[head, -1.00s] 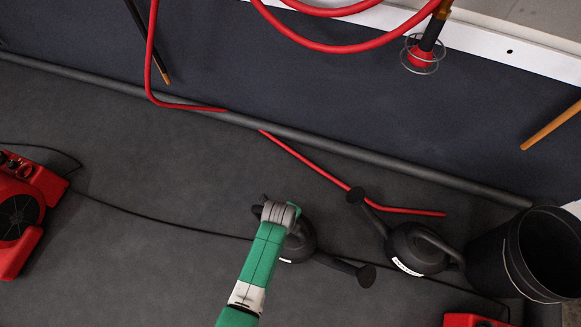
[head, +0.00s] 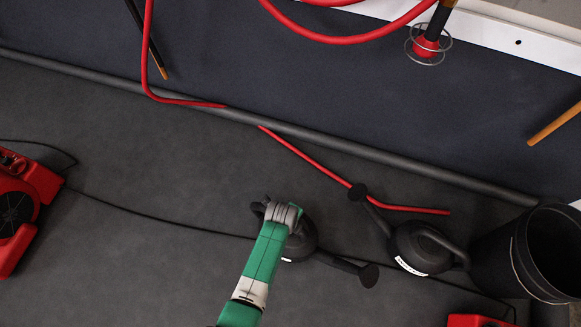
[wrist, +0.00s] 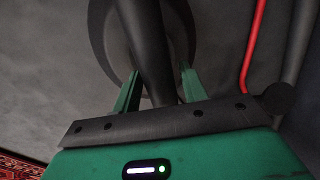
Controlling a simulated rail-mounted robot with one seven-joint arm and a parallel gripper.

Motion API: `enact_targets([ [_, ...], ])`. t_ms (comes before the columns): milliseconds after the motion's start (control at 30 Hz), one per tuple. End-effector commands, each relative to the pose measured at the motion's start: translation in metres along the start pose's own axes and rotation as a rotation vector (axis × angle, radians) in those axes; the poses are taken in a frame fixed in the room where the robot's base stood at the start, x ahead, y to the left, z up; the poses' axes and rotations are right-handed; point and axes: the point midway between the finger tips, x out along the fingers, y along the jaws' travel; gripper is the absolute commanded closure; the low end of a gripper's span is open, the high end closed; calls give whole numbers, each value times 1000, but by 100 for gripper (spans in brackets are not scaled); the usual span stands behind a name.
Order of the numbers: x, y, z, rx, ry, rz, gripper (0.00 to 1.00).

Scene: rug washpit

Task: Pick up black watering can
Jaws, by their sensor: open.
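Two black watering cans lie in the head view. One watering can (head: 299,244) is partly hidden under my arm, its spout pointing to the lower right. The other watering can (head: 420,249) stands to its right, with a white label and its spout toward the upper left. In the wrist view my gripper (wrist: 160,82) is open, its green fingers on either side of a dark bar that looks like a can's handle (wrist: 148,45). I cannot tell whether the fingers touch it. In the head view my fingertips are hidden by the arm.
A black bucket (head: 490,262) stands right of the cans. A red machine (head: 22,200) sits at the left, and another red thing (head: 474,321) at the bottom right. A red hose (head: 315,160) and a thin black cable (head: 150,215) cross the grey floor. A long pipe (head: 350,153) runs behind.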

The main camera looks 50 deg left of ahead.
Motion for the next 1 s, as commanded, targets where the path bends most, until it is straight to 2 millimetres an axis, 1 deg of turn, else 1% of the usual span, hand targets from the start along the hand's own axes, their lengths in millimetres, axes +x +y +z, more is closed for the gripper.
enact_targets([
  [200, 0, 0, 0, 0, 0, 0, 57],
  [233, 0, 0, 0, 0, 0, 0, 59],
  [433, 0, 0, 0, 0, 0, 0, 98],
  [467, 0, 0, 0, 0, 0, 0, 100],
  [833, -1, -2, 0, 0, -1, -3, 100],
  [1000, -9, -3, 0, 0, -1, -4, 100],
])
